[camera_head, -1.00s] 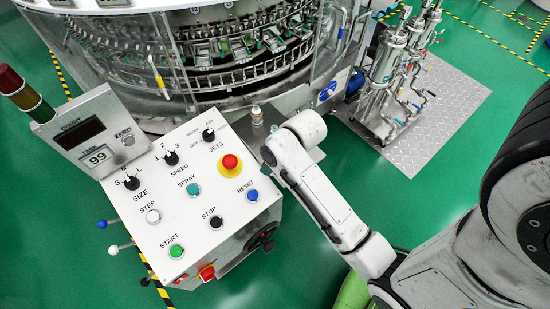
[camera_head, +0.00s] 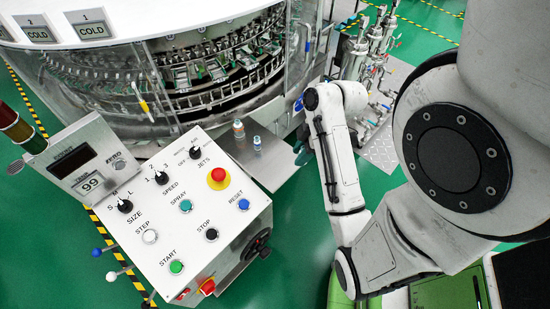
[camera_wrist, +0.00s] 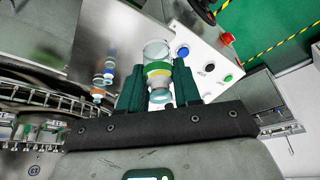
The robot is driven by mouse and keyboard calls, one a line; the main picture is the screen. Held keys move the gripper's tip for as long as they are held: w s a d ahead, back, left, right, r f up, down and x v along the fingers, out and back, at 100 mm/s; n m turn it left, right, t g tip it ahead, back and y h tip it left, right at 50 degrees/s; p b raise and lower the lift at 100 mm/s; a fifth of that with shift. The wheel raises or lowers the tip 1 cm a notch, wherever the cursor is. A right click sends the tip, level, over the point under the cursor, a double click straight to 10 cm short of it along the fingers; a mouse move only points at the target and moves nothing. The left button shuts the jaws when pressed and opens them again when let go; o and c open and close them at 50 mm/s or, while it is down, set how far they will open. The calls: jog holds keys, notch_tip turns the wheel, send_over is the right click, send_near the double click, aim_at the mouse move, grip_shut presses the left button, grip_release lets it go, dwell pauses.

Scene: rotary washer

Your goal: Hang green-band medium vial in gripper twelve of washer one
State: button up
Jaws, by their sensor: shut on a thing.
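In the head view the fingers show only as a dark green bit beside my forearm, and the held vial cannot be made out. The round washer (camera_head: 158,102) stands at the back with a ring of metal grippers (camera_head: 215,68) inside. I cannot read which gripper is number twelve.
An orange-marked vial (camera_head: 238,129) and a blue-marked vial (camera_head: 257,143) stand on a metal shelf (camera_head: 270,165) beside the washer. The control panel (camera_head: 185,225) with knobs and buttons fills the front. Pumps and pipes (camera_head: 368,65) stand right of the washer.

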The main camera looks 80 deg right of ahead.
jog(key=w+d+f, duration=0.1)
jog(key=w+f, duration=0.1)
jog(key=w+d+f+b, duration=0.1)
jog(key=w+d+f, duration=0.2)
jog(key=w+f, duration=0.1)
jog(key=w, duration=0.1)
jog(key=shift+w+d+f+b, duration=0.1)
jog(key=shift+d+f+b, duration=0.2)
jog(key=shift+f, duration=0.1)
jog(key=shift+w+d+f, duration=0.15)
jog(key=shift+w+f, duration=0.15)
jog(key=shift+f, duration=0.15)
jog(key=shift+w+f+p, duration=0.1)
jog(key=shift+f+p, duration=0.35)
jog(key=shift+f, duration=1.25)
jog(key=shift+f, duration=0.15)
jog(key=o, duration=1)
